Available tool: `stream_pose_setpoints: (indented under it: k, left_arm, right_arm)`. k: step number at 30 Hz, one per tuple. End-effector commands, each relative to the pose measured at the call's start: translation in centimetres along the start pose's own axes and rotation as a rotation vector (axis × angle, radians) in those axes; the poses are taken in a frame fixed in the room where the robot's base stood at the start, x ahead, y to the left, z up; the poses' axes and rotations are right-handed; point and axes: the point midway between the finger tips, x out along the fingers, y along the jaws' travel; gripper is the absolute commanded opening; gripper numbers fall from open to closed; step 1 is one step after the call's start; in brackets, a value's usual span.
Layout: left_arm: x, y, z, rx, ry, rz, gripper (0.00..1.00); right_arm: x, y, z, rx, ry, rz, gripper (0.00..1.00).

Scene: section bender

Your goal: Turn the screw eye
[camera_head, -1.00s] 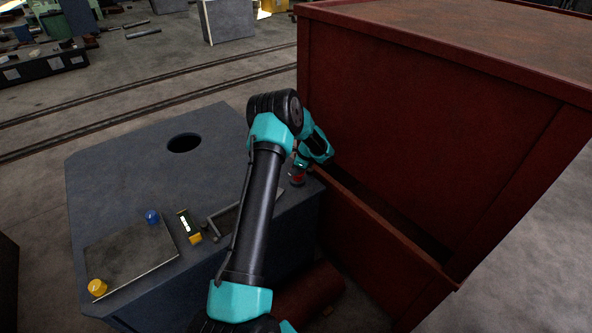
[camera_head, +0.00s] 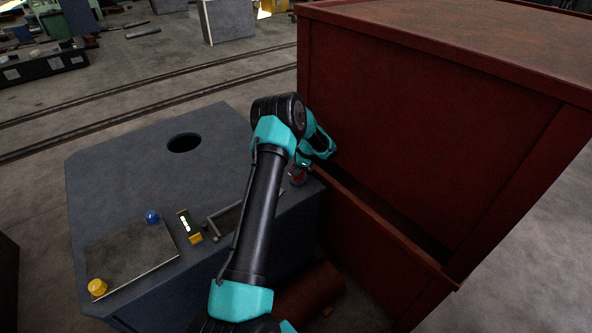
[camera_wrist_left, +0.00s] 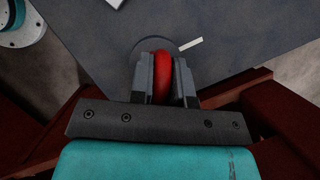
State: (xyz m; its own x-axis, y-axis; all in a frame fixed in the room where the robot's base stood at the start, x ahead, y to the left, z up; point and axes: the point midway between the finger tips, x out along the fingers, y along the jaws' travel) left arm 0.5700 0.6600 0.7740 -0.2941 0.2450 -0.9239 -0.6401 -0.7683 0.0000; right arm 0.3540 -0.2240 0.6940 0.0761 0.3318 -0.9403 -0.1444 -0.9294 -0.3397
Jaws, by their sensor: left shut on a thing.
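The screw eye shows in the left wrist view as a red ring (camera_wrist_left: 161,72) above a round dark base plate with a pale pointer mark (camera_wrist_left: 190,43) beside it. My left gripper (camera_wrist_left: 164,70) is shut on the red ring, with one finger on each side of it. In the head view the screw eye is a small red spot (camera_head: 297,176) at the right corner of the blue-grey bench (camera_head: 215,135). The left gripper (camera_head: 300,172) is there at the end of the arm, small and partly hidden. My right gripper is not in view.
A large red cabinet (camera_head: 420,110) stands close to the right of the screw eye.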

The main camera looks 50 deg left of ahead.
Motion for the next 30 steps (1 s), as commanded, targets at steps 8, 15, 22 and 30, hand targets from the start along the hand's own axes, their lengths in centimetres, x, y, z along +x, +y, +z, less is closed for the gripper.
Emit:
stream_pose_setpoints:
  k: [8, 15, 22, 30]
  left_arm:
    - [0.03, 0.14, -0.08, -0.231, 0.001, 0.096, 0.0]
    - [0.06, 0.3, -0.11, -0.414, 0.001, 0.173, 0.0]
    - [0.03, 0.39, -0.11, -0.531, 0.0, 0.221, 0.0]
    - [0.0, 0.41, -0.13, -0.581, 0.0, 0.241, 0.0]
  right_arm:
    - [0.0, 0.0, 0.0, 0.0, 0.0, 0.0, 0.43]
    - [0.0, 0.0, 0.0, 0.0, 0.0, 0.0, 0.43]
    - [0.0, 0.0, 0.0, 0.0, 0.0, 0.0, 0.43]
    - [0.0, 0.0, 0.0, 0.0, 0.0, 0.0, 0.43]
